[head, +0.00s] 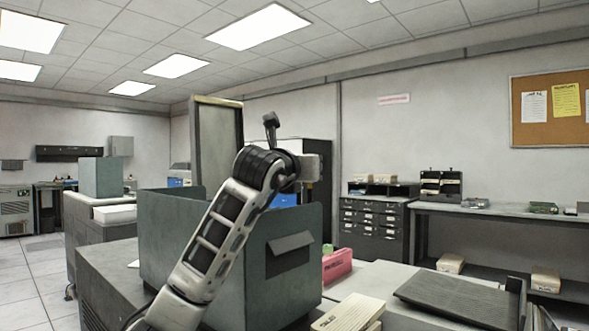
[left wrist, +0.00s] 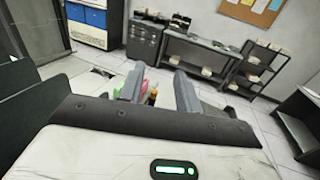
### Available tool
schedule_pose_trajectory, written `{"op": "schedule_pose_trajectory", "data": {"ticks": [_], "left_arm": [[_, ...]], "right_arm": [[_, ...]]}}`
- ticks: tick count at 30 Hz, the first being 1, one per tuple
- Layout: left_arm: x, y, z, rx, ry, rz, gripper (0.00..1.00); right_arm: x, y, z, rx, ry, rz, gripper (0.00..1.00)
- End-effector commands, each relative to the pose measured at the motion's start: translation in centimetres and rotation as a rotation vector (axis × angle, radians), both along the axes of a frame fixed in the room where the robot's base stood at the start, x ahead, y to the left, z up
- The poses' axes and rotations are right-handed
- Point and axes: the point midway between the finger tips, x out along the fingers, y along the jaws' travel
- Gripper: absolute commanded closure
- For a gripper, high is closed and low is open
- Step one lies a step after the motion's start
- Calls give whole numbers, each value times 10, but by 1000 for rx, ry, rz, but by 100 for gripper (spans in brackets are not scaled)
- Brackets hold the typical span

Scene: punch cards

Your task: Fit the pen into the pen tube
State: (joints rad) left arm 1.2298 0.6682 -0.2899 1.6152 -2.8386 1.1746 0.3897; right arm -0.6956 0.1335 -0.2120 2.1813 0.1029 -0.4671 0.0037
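My left gripper (left wrist: 158,72) shows in the left wrist view with its two grey fingers apart and nothing clearly held. Between and beyond the fingers are small pink and green things and a thin orange-and-dark item (left wrist: 152,97); I cannot tell whether it is the pen. In the head view my left arm reaches up in front of a grey desk panel, and its fingers cannot be made out. A pink holder (head: 337,265) stands on the desk right of the panel, with something green at its left end. I cannot identify the pen tube. My right gripper is not in view.
The grey-green desk panel (head: 285,270) rises beside my left arm. Cream cards (head: 348,313) and a dark flat tray (head: 462,299) lie on the desk at front right. A drawer cabinet (head: 375,222) and long bench (head: 490,211) stand along the back wall.

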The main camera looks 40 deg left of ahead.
Motion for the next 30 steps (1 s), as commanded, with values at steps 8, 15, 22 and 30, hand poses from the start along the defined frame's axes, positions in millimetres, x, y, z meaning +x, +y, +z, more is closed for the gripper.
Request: {"op": "schedule_pose_trajectory", "data": {"ticks": [8,15,22,30], "left_arm": [[-51,-12,-3,6,-6,0,66],[-107,-25,-2,5,-6,1,66],[-142,-34,-1,1,-3,0,66],[-151,-36,-1,1,-1,0,66]], "right_arm": [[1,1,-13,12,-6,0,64],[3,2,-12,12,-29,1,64],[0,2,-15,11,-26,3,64],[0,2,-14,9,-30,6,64]]}}
